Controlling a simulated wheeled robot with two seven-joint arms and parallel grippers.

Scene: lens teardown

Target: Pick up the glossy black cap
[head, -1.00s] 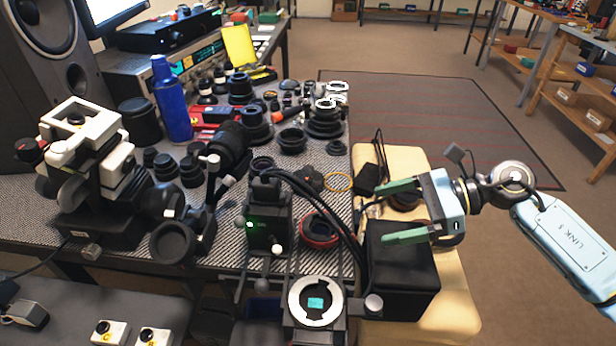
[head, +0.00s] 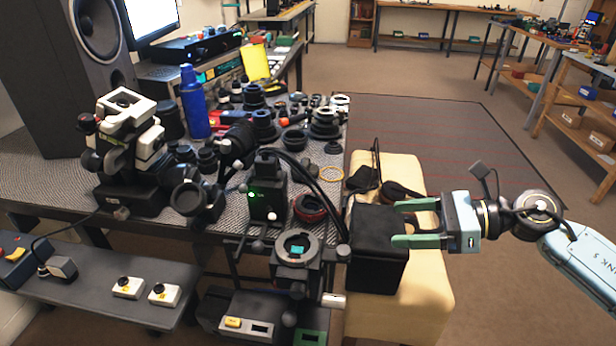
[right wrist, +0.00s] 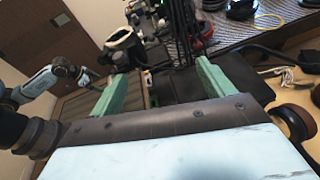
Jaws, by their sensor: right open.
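Several black caps and lens parts stand on the grey textured bench (head: 240,190); I cannot tell which one is the glossy black cap. One small dark round cap (head: 333,147) lies near the bench's right edge, apart from my gripper. My right gripper (head: 397,223) is open and empty, beside a black box (head: 378,250) to the right of the bench. Its two green fingers also show in the right wrist view (right wrist: 162,68), with dark surfaces beyond them. My left gripper is not in the head view.
A stand with a metal ring (head: 297,247) and a red-ringed lens (head: 309,207) are left of the box. A blue bottle (head: 194,105) stands farther back.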

